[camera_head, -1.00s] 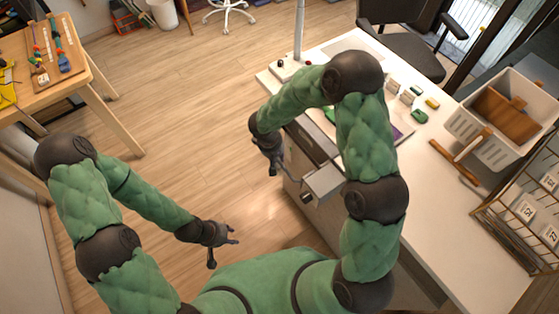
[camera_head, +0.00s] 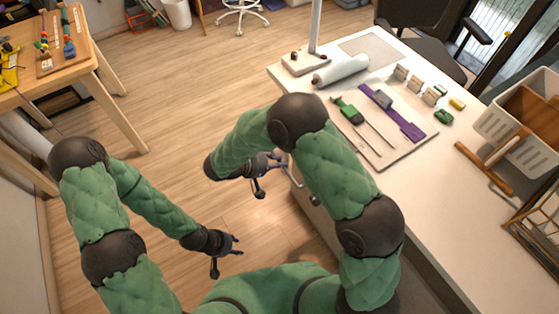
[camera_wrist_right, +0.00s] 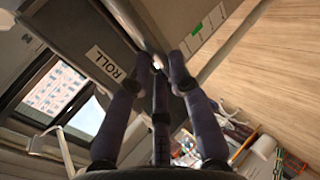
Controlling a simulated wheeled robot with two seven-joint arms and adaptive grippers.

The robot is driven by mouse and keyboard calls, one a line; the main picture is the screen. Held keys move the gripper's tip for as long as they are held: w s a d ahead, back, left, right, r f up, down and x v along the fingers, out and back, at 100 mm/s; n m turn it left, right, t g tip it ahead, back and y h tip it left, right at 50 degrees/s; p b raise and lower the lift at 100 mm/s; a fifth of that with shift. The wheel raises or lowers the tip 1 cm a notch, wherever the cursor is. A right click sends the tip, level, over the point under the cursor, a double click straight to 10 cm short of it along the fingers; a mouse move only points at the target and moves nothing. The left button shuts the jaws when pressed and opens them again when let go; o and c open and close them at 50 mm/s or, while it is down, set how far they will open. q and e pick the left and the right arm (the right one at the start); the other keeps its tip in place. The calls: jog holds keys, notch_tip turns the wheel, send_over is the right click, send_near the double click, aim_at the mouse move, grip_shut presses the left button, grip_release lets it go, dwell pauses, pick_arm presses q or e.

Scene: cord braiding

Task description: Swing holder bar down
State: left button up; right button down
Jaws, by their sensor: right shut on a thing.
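My right gripper (camera_head: 268,172) is beside the left side of the white table, below its top. In the right wrist view its dark fingers (camera_wrist_right: 160,72) close around a pale metal bar (camera_wrist_right: 132,22), which I take for the holder bar. The bar runs up beside a grey panel with a ROLL label (camera_wrist_right: 105,64). In the head view a thin bent metal piece (camera_head: 293,172) shows by the table side, right of the gripper; my arm hides much around it. My left gripper (camera_head: 227,251) hangs over the floor with its fingers apart, empty.
The white table (camera_head: 440,185) carries a pale roll (camera_head: 342,69), a mat with green and purple tools (camera_head: 385,120), small blocks and a white basket (camera_head: 520,125). A wooden table (camera_head: 85,62) stands at the left. The floor between is clear.

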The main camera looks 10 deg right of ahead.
jog(key=shift+s+a+f+t+h, duration=0.15)
jog(key=shift+f+t+h, duration=0.3)
jog(key=shift+f+h, duration=0.55)
jog(key=shift+w+a+f+t+h, duration=0.15)
jog(key=shift+f+t+h, duration=0.35)
jog(key=shift+h, duration=0.8)
jog(key=shift+s+f, duration=0.1)
jog(key=shift+s, duration=0.05)
jog(key=c, duration=1.1)
grip_release()
jog(key=shift+v, duration=3.75)
jog(key=shift+a+f, duration=0.1)
jog(key=shift+f, duration=0.05)
